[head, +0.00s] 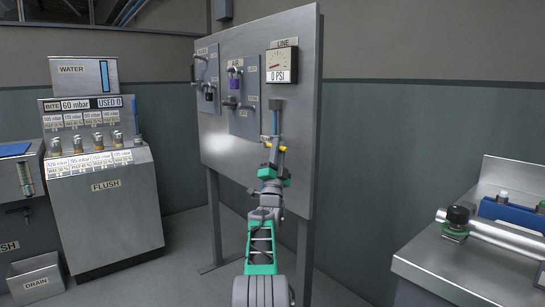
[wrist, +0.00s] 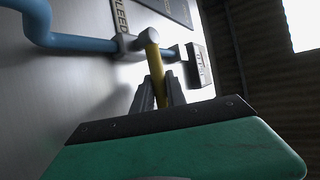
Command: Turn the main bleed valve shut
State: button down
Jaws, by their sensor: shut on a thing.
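The main bleed valve has a yellow lever (wrist: 153,62) on a blue pipe in the wrist view. The lever stands roughly crosswise to the pipe. My gripper (wrist: 158,88) is shut on the lever, one dark finger on each side of its lower part. In the head view, yellow parts of the valve (head: 283,148) show beside my gripper (head: 274,153), low on the panel under the gauge. My arm hides some of the valve there.
The blue pipe (wrist: 75,43) runs along the grey panel (head: 240,148). A gauge marked LINE (head: 282,66) reads 0 PSI. A water and flush cabinet (head: 105,205) stands left, a metal bench (head: 470,262) right.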

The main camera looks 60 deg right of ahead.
jog(key=shift+g, duration=0.3)
jog(key=c, duration=1.3)
grip_release()
jog(key=shift+c, duration=0.2)
jog(key=v, duration=0.8)
jog(key=shift+b, duration=0.3)
jog(key=shift+d, duration=0.1)
